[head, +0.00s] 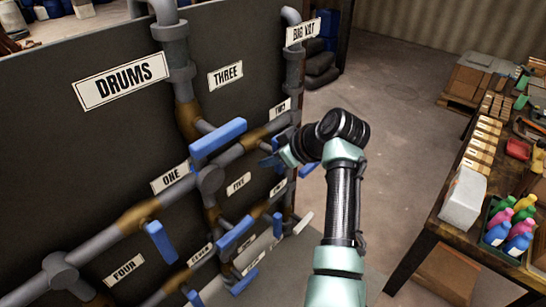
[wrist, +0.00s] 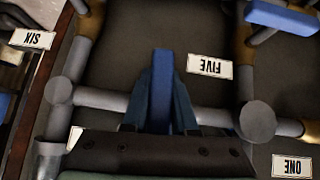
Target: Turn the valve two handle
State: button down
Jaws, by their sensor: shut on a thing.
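The sign TWO (head: 279,109) is on the dark panel at the upper right in the head view. My gripper (head: 271,160) is at the pipe just below that sign, reaching in from the right. In the wrist view, which is upside down to the panel, my gripper (wrist: 160,105) is shut on a blue handle (wrist: 162,78), with one dark finger on each side. The handle stands across a grey horizontal pipe (wrist: 102,98). In the head view the gripper hides most of this handle, and the valve body behind it is hidden.
Other blue handles stick out from the panel: below THREE (head: 218,138), near ONE (head: 160,242) and below FIVE (head: 235,233). A vertical pipe (head: 293,72) runs close behind my gripper. A cluttered workbench (head: 430,225) stands right; the floor between is clear.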

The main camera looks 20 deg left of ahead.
jog(key=shift+s+g, duration=0.15)
jog(key=shift+g, duration=0.25)
dwell(0.3)
jog(key=c, duration=0.7)
grip_release()
jog(key=b+v, duration=0.4)
jog(key=v, duration=0.8)
jog(key=shift+d+r+b, duration=0.2)
jog(key=shift+d+b, duration=0.1)
jog(key=shift+d, duration=0.1)
